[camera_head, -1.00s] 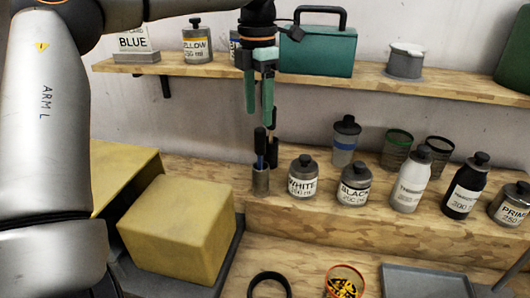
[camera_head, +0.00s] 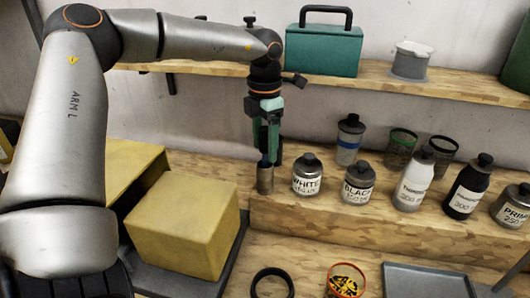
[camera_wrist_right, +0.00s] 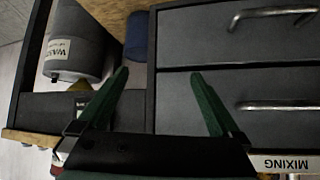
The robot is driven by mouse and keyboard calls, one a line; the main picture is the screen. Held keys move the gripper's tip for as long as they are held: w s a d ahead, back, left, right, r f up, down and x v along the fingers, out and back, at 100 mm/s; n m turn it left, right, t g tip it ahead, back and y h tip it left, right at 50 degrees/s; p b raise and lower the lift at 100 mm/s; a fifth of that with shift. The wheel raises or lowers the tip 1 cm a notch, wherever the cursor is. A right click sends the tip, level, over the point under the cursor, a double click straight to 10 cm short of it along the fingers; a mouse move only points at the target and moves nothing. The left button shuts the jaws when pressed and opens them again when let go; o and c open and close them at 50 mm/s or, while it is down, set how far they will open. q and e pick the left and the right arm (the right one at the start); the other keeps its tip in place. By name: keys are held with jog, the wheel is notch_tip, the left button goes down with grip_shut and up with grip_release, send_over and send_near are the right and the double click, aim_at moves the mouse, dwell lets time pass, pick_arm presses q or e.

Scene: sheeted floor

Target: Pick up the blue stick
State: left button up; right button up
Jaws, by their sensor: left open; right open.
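The blue stick (camera_head: 264,159) stands upright in a small grey metal cup (camera_head: 265,182) at the left end of the raised wooden step. Only a short blue part shows above the cup's rim; its dark upper part is mostly hidden by my left gripper. My left gripper (camera_head: 265,150) points straight down over the cup, its green fingers open around or just in front of the stick. I cannot tell whether they touch it. My right gripper (camera_wrist_right: 159,73) is open and empty in the right wrist view, in front of grey drawers.
A white-paint jar (camera_head: 306,175) and a black-paint jar (camera_head: 357,183) stand close to the cup's right. A yellow block (camera_head: 185,228) sits at front left. A shelf (camera_head: 440,86) with a teal case (camera_head: 324,50) runs behind. Drawers (camera_wrist_right: 235,100) face my right gripper.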

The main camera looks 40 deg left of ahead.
pick_arm(q)
grip_shut()
dwell(0.3)
dwell(0.3)
notch_tip(320, 180, up, 10)
jog(key=shift+r+b, duration=0.1)
jog(key=shift+b, duration=0.3)
jog(key=c, duration=0.6)
grip_release()
grip_shut()
